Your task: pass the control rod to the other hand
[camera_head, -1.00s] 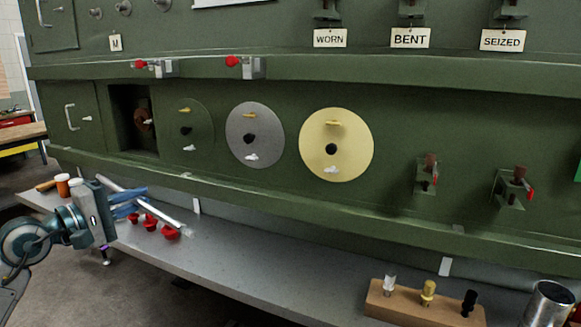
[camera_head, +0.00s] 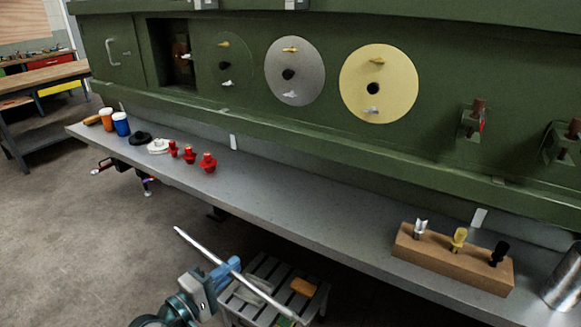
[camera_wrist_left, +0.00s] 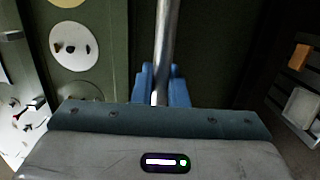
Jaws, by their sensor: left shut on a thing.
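The control rod (camera_head: 199,246) is a long thin silver bar. My left gripper (camera_head: 232,268) is shut on it with blue fingers. It holds the rod tilted in front of the shelf, low in the head view, over a slatted stool. In the left wrist view the rod (camera_wrist_left: 166,40) runs up and away from between the blue fingers (camera_wrist_left: 161,88). The rod's lower end passes behind or beyond the fingers in the head view, over the stool. My right gripper is not in view.
The grey shelf (camera_head: 290,200) runs below the green panel (camera_head: 200,110). Red knobs (camera_head: 189,155), cups and a wooden block (camera_head: 455,262) with several small tools stand on it. The slatted stool (camera_head: 260,275) holds an orange block (camera_head: 303,287). A metal cup (camera_head: 566,280) stands far right.

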